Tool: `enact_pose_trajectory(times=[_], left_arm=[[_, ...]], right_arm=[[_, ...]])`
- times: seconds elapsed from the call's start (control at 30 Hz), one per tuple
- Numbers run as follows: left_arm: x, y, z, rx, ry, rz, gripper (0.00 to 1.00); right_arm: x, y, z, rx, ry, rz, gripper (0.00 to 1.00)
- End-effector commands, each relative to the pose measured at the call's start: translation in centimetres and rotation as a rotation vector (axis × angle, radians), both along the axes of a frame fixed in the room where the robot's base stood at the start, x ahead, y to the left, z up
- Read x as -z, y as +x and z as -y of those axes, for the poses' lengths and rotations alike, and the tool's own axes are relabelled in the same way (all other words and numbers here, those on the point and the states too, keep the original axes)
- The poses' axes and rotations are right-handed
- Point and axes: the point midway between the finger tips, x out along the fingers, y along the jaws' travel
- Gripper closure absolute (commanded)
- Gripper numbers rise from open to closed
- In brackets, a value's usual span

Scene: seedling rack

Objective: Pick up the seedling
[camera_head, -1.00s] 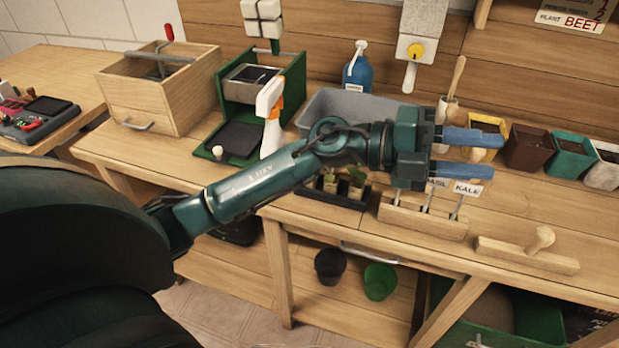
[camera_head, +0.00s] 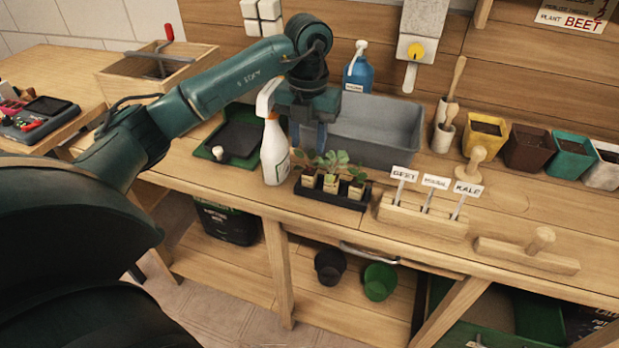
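Three small leafy seedlings in pale blocks stand in a row in a black tray (camera_head: 345,200) on the bench: a left seedling (camera_head: 307,180), a middle seedling (camera_head: 331,183) and a right seedling (camera_head: 356,189). My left gripper (camera_head: 309,148) points down, just above and behind the left end of this row. Its two blue fingers are apart and nothing shows between them. The fingertips come close to the leaves in the picture; whether they touch is hard to tell. My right gripper is not in view.
A white spray bottle (camera_head: 274,150) stands close to the left of the tray. A grey bin (camera_head: 385,130) is behind. A wooden label holder (camera_head: 422,216) with three signs stands to the right. Colored pots line the back right.

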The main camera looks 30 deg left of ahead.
Motion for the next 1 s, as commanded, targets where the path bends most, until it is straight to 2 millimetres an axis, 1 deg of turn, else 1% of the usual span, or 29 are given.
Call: enact_pose_trajectory(times=[0.03,0.1,0.27,0.33,0.47,0.6,0.7,0.9,1.0], left_arm=[[0.8,-0.1,0.0,0.000,-0.001,-0.003,0.64],[1.7,0.0,0.0,0.000,-0.001,-0.001,0.64],[2.6,0.0,0.1,0.002,-0.002,0.000,0.64],[3.3,0.0,0.1,0.002,-0.002,0.000,0.64],[5.3,0.1,0.2,0.002,-0.002,-0.004,0.64],[7.1,0.2,0.2,0.003,-0.002,0.000,0.64],[7.7,0.2,0.2,0.004,-0.002,0.000,0.64],[7.7,0.2,0.2,0.004,-0.002,0.001,0.64],[7.7,0.2,0.2,0.004,-0.002,0.001,0.71]], right_arm=[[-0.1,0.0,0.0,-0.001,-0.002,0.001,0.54],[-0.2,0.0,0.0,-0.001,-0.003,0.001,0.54],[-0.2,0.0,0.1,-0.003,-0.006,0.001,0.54],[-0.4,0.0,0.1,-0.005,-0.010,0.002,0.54],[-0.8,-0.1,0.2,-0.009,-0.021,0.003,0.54],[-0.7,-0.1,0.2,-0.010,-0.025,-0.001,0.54],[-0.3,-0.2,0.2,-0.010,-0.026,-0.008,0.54],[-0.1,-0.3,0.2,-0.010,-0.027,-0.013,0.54],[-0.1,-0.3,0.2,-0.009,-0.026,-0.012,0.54]])
